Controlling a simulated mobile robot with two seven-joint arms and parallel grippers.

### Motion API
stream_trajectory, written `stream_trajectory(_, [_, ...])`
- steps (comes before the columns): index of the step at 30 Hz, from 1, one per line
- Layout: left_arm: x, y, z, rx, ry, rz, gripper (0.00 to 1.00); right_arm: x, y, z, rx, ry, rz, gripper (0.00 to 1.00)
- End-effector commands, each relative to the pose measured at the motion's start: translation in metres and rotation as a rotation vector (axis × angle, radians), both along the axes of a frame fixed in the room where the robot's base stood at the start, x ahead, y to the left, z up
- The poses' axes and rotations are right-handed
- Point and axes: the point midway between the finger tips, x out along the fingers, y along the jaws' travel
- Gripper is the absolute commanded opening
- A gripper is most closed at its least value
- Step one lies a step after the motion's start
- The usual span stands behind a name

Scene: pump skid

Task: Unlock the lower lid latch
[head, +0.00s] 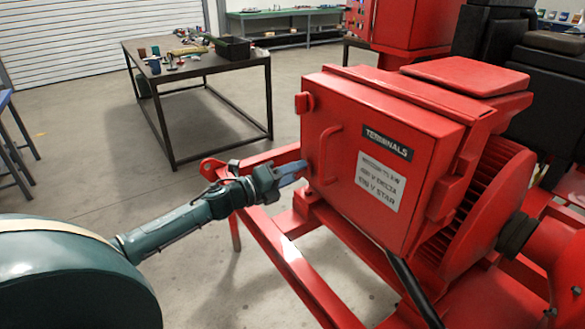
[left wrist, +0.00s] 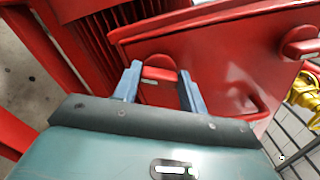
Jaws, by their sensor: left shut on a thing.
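The red terminal box (head: 385,200) has a lid with a "TERMINALS" label. The lower lid latch (left wrist: 158,66) is a red tab at the lid's edge in the left wrist view; in the head view my gripper hides it. My left gripper (head: 292,172) reaches the box's left side from the left. In the left wrist view its two blue fingers (left wrist: 160,80) stand on either side of the lower latch, shut on it. The upper latch (head: 304,102) sits higher on the same edge and also shows in the left wrist view (left wrist: 300,42). My right gripper is out of view.
A red lid handle (head: 327,152) lies close to the left gripper. Red skid rails (head: 290,262) run below the box. A finned motor (head: 488,205) is behind it. A dark table (head: 190,75) with small items stands at the back left, with open floor around it.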

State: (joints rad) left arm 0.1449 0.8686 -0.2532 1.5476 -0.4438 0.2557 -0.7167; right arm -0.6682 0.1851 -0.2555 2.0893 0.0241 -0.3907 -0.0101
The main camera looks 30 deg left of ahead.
Motion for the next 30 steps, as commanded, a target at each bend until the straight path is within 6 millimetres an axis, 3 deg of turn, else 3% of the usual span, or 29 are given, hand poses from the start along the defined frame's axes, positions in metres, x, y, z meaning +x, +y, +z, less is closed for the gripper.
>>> stream_trajectory(15, [0.0001,0.0002,-0.0003,-0.352,0.147,0.0,0.19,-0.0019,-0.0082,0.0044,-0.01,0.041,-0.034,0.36])
stream_trajectory(30, [0.0003,0.0005,-0.0018,-0.442,0.183,0.0,0.19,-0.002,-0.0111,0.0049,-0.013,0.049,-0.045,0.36])
